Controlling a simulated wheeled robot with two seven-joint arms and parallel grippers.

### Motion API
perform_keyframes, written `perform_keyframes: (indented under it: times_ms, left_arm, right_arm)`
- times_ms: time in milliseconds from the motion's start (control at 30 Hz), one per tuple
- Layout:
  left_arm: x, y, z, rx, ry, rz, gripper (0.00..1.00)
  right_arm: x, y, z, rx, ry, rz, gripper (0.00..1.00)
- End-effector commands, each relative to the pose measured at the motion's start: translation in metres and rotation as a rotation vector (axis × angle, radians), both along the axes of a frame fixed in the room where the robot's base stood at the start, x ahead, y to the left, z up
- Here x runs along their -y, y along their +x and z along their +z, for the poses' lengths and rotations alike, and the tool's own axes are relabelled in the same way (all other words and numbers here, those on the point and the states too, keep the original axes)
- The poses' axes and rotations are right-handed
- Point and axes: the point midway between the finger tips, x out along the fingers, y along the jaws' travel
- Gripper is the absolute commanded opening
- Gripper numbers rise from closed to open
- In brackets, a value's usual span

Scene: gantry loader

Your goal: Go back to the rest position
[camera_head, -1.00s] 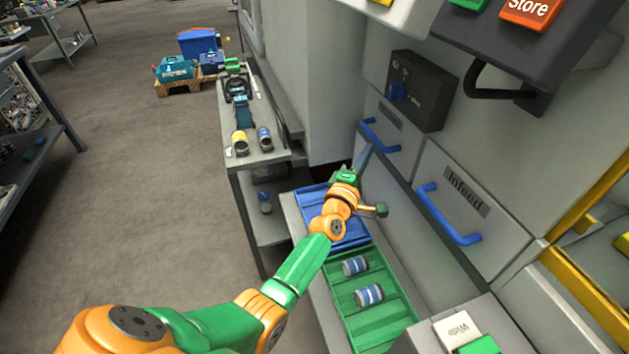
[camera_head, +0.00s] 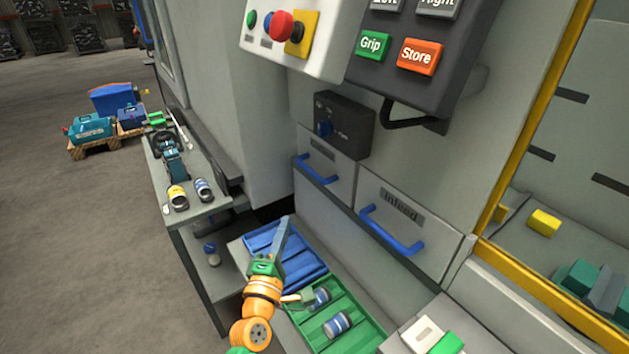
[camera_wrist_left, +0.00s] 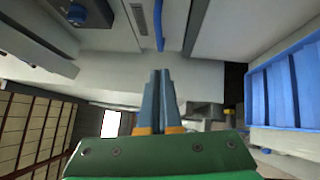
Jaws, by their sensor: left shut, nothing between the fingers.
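My left gripper (camera_head: 281,237) reaches up from the bottom of the head view, over the blue tray (camera_head: 314,258) and beside the green tray (camera_head: 369,322). Its two fingers are together with nothing between them, as the left wrist view also shows (camera_wrist_left: 159,78). The blue tray looks empty where it is visible and shows at the right of the wrist view (camera_wrist_left: 272,100). My right gripper is in neither view.
Two cans (camera_head: 337,325) lie in the green tray. The Infeed drawer (camera_head: 405,215) with a blue handle is closed behind. Open floor (camera_head: 70,230) lies left.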

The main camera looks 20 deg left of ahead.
Motion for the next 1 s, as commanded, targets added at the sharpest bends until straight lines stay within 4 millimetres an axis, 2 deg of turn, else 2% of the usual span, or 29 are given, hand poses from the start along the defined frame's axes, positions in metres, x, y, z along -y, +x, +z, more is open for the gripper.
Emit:
perform_keyframes:
  times_ms: [67,167,233,333,400,533,667,800,1000]
  left_arm:
    - [0.008,-0.003,-0.004,-0.029,0.057,-0.033,0.0]
    - [0.041,-0.023,-0.03,-0.173,0.342,-0.194,0.0]
    - [0.062,-0.05,-0.06,-0.306,0.608,-0.343,0.0]
    - [0.073,-0.094,-0.097,-0.473,0.926,-0.526,0.0]
    - [0.071,-0.124,-0.117,-0.57,1.099,-0.634,0.0]
    - [0.058,-0.175,-0.14,-0.724,1.342,-0.81,0.0]
    - [0.04,-0.222,-0.151,-0.861,1.52,-0.968,0.0]
    - [0.018,-0.27,-0.153,-0.999,1.659,-1.133,0.0]
    - [0.021,-0.262,-0.208,-1.016,1.638,-1.165,0.0]
  right_arm:
    - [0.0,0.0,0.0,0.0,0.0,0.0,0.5]
    - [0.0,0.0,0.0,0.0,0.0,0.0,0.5]
    - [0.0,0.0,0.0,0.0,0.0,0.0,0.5]
    - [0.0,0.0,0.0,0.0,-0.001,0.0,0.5]
    - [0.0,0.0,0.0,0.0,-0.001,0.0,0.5]
    - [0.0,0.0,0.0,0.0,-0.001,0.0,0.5]
    - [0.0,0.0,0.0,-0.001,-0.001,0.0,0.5]
    - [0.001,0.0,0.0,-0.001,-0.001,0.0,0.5]
    - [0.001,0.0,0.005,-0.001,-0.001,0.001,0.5]
